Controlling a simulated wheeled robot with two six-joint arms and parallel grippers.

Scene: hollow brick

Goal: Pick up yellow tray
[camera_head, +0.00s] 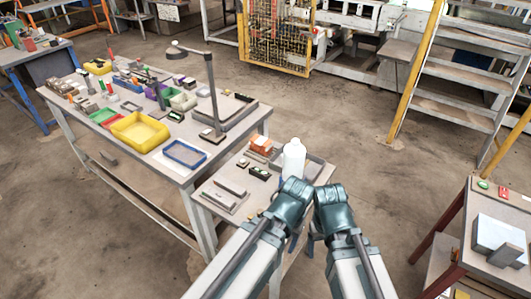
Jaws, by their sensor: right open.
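The large yellow tray (140,132) lies flat on the grey workbench at the left, near its front edge. It looks empty and nothing touches it from above. My two arms come in from the bottom centre, well to the right of the tray. My right gripper (313,240) shows as small dark parts between the arms, low beside the small side table. It is open and apart from the tray. My left gripper is mostly hidden among the arm links, and its jaws cannot be made out.
A blue-rimmed tray (185,154), a green tray (103,115) and a smaller yellow bin (97,67) share the bench (205,172). A lamp (212,95) rises from the bench. A white bottle (293,158) stands on the side table. Open floor lies behind, towards the stairs (460,75).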

